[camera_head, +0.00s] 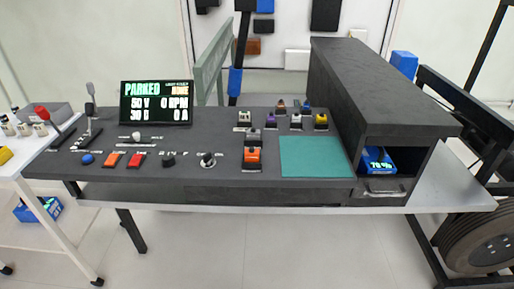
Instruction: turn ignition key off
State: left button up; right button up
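A dark console panel (225,172) spans the middle of the table. Near its front edge is a small round switch with a pale metal ring (208,159), which looks like the ignition key switch. Its key and turn position are too small to tell. A black knob (168,160) sits to its left. A display (156,103) at the back of the panel reads PARKED, 50 V, 0 RPM, 30 and 0 A. Neither of my grippers is in view.
A tall dark box (375,85) bounds the right side.

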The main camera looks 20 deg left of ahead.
aim_at(207, 156)
jog(key=z, duration=0.75)
jog(key=i, duration=0.5)
jog(key=u, duration=2)
